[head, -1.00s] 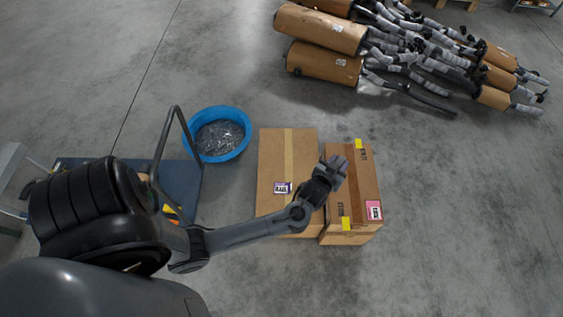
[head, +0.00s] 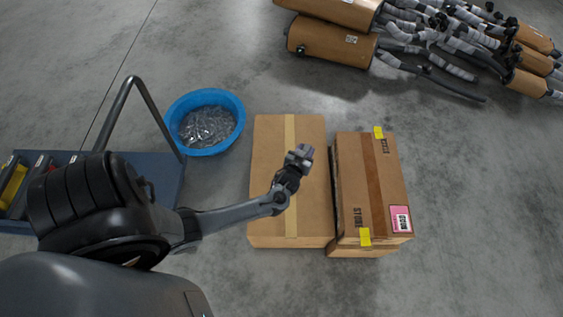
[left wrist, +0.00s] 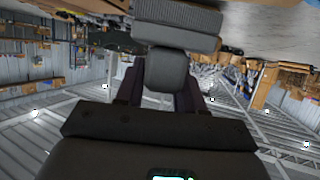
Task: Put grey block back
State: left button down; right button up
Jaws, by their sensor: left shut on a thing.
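My left gripper (head: 300,158) is above the left, larger cardboard box in the head view. It is shut on the grey block, which shows small at its tip in the head view (head: 305,150). In the left wrist view the grey block (left wrist: 167,68) sits between the dark fingers of the gripper (left wrist: 160,85), with a wider ribbed grey part (left wrist: 178,22) beyond it. The block's underside is hidden. My right gripper is in neither view.
Two cardboard boxes, a larger left one (head: 270,215) and a right one (head: 372,190), stand side by side. A blue tub (head: 232,103) holds small clear pieces. A blue cart (head: 165,185) carries bins (head: 15,190) at far left. Mufflers (head: 330,48) lie at the back. Floor right is clear.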

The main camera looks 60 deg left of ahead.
pick_arm(q)
notch_tip(320, 180, down, 4)
jog(key=b, duration=0.2)
jog(key=shift+s+d+r+b, duration=0.1)
jog(key=shift+r+b, duration=0.05)
jog(key=shift+b, duration=0.15)
jog(key=shift+f, duration=0.25)
jog(key=s+a+f+b, duration=0.1)
jog(key=a+f+b, duration=0.2)
jog(key=s+a+f+b, duration=0.1)
jog(key=a+f+b, duration=0.2)
jog(key=a+f, duration=0.1)
jog(key=s+a+f+b, duration=0.1)
jog(key=a+f+b, duration=0.3)
jog(key=shift+s, duration=0.4)
jog(key=shift+r, duration=0.1)
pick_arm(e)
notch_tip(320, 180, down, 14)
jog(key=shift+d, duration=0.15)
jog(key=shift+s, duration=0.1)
pick_arm(q)
jog(key=shift+f, duration=0.2)
jog(key=c, duration=0.7)
grip_release()
